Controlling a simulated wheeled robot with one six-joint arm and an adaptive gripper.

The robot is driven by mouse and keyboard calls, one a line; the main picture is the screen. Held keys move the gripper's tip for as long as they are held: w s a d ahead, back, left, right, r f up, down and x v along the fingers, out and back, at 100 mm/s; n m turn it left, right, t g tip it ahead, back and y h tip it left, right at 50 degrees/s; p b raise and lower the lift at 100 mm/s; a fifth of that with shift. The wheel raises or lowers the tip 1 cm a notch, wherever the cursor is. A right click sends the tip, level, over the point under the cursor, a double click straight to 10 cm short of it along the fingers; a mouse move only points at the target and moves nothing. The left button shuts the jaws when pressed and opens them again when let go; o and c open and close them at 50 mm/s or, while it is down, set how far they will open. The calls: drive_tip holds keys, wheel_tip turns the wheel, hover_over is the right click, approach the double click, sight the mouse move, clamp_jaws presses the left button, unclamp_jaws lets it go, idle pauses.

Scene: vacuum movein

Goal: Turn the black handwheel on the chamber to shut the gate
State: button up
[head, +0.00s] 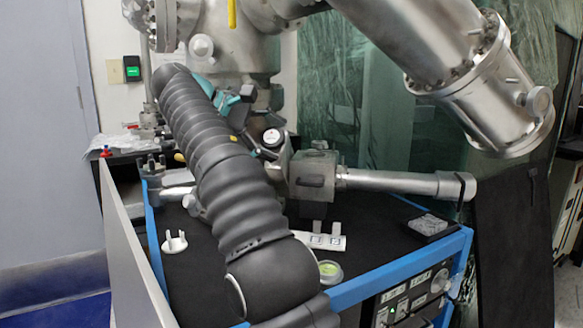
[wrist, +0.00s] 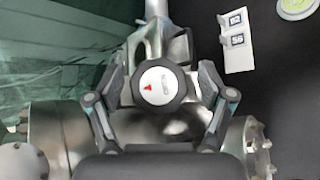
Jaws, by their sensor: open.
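The black handwheel (head: 272,138) has a white centre cap and sits on the metal chamber fittings in the middle of the head view. In the wrist view the handwheel (wrist: 146,99) faces me, with a red triangle on its cap. My gripper (wrist: 163,78) is open, with one finger on each side of the wheel. The fingertips come close to the rim; I cannot tell whether they touch it. In the head view my arm and wrist hide part of the chamber around the wheel.
Steel chamber tubes (head: 460,75) hang at the upper right. A horizontal pipe (head: 400,183) runs right from a grey block (head: 313,170). On the black bench top are a white marked bracket (head: 322,241), a green-topped round dish (head: 330,270) and a white pronged part (head: 174,243).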

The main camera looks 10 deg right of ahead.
drive_tip(key=shift+r+n+t, duration=0.1)
drive_tip(key=shift+n+t, duration=0.2)
